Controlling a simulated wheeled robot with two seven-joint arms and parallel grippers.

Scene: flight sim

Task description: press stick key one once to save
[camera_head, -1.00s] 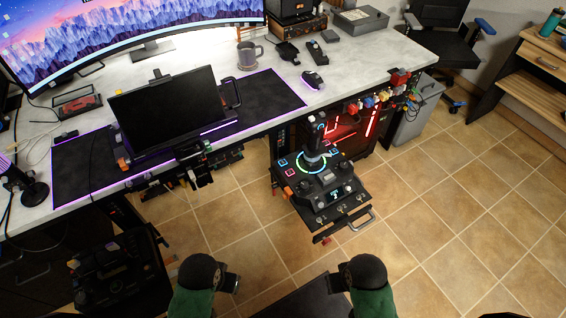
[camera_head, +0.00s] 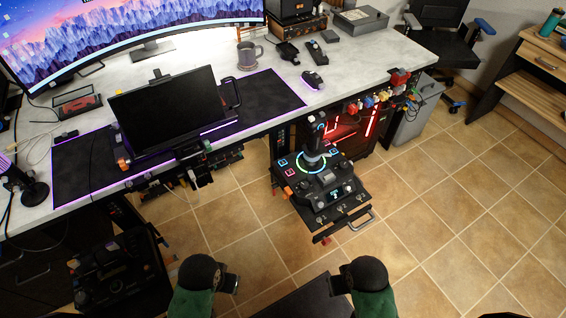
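The flight stick (camera_head: 314,140) stands upright on a black control panel (camera_head: 322,187) at the right front of the desk. A glowing ring circles its base. Small lit square keys in red and blue sit around it, but any labels are too small to read. My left gripper (camera_head: 234,284) and my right gripper (camera_head: 334,284) are at the bottom of the view, in front of the panel and apart from it. Both are small and dark here, and I cannot tell whether their fingers are open or shut.
The desk (camera_head: 365,55) holds a small black screen (camera_head: 168,107), a mug (camera_head: 248,55) and a mouse (camera_head: 313,80). Another dark control unit (camera_head: 118,268) stands at lower left. A grey bin (camera_head: 412,115) is right of the desk. The tiled floor (camera_head: 455,210) at right is clear.

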